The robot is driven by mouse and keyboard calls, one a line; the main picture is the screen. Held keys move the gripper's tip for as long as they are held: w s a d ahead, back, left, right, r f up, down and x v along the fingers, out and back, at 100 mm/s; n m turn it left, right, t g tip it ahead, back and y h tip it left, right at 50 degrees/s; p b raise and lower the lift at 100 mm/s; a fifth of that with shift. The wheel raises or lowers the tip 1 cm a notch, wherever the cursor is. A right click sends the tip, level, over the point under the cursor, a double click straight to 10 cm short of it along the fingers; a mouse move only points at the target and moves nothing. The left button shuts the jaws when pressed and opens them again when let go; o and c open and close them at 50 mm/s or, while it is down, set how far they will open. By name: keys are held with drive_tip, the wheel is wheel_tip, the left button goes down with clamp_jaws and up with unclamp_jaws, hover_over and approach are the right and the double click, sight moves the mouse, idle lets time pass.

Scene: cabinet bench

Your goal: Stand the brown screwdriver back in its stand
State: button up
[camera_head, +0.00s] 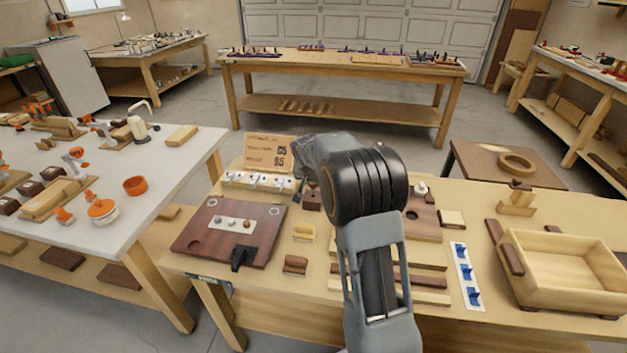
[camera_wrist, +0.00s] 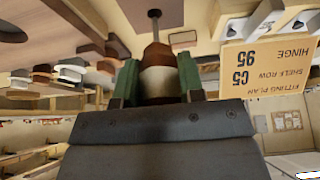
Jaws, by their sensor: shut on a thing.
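The brown screwdriver (camera_wrist: 157,80) shows in the wrist view, with a brown and pale handle and a thin metal shaft. My gripper (camera_wrist: 158,88) is shut on its handle between two green fingers. The shaft runs away from the gripper toward a small dark brown block (camera_wrist: 154,14), which looks like the stand. The tip overlaps this block; I cannot tell whether it is inside or just above it. In the head view a dark brown block (camera_head: 312,200) stands beside my wrist, which hides the gripper and screwdriver there.
A fitting plan sign (camera_head: 270,153) and a rail of pale blocks (camera_head: 257,182) stand close left of the block. A dark board (camera_head: 205,238) lies in front left. A wooden tray (camera_head: 565,265) and a blue-marked strip (camera_head: 466,275) lie right.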

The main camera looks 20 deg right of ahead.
drive_tip(key=shift+f+b, duration=1.65)
drive_tip(key=shift+f, duration=0.25)
idle(1.4)
drive_tip(key=o, duration=1.6)
drive_tip(key=shift+r, duration=0.15)
drive_tip(key=shift+r+p, duration=2.4)
drive_tip(key=shift+r, duration=1.25)
